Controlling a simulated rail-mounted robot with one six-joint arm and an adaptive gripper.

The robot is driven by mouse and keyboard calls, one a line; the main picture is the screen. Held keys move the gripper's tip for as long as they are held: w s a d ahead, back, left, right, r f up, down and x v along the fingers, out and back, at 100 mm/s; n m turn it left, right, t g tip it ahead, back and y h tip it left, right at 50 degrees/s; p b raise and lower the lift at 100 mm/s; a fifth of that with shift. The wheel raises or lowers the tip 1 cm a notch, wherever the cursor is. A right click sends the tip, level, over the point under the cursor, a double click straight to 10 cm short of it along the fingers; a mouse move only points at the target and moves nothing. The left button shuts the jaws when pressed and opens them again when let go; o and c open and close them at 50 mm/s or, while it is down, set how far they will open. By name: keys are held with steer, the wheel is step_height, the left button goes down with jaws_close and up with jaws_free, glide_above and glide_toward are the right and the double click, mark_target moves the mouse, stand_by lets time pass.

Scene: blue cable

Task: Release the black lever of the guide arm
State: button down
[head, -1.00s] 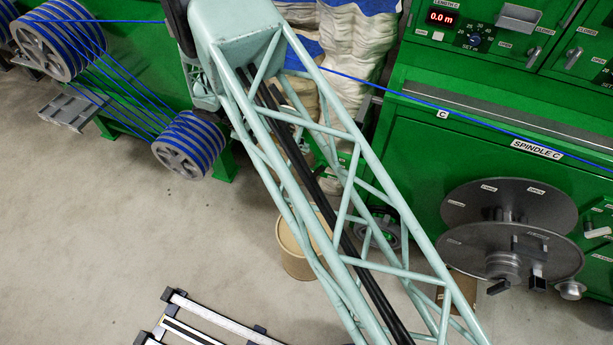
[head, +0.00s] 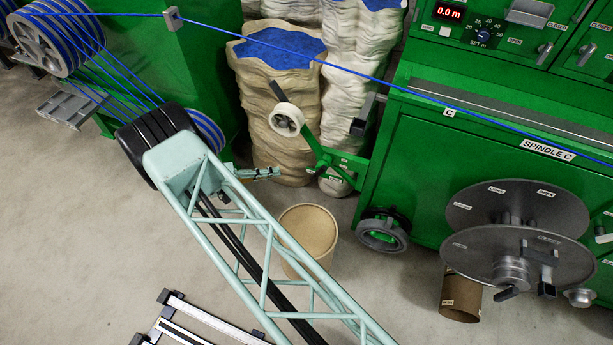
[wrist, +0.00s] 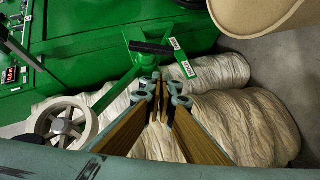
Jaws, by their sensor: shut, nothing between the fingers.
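The guide arm is a green bar (head: 312,148) with a pale wheel (head: 286,119) at its upper end, standing in front of the wrapped stacks. In the wrist view its wheel (wrist: 66,122) is at lower left. My gripper (head: 276,171) is left of the pivot in the head view. In the wrist view my gripper (wrist: 161,84) is shut and empty, its tips just below the lever in the picture, with a visible gap. The lever is too small to make out clearly in the head view.
A blue cable (head: 380,80) runs above the guide arm to the green machine (head: 440,165). A brown drum (head: 308,228) stands below my gripper. Wrapped stacks (head: 275,95) are close behind the arm. Spindle discs (head: 515,235) are at right.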

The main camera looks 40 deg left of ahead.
mark_target(319, 170)
steer(key=shift+s+a+f, duration=0.2)
steer(key=shift+a+f, duration=0.05)
steer(key=shift+f, duration=0.05)
steer(key=shift+w+d, duration=0.1)
steer(key=s+d+b+x, duration=0.1)
steer(key=d+b+x, duration=0.1)
steer(key=x, duration=1)
steer(key=shift+d+f, duration=0.2)
steer(key=shift+f, duration=0.25)
steer(key=shift+w, duration=0.1)
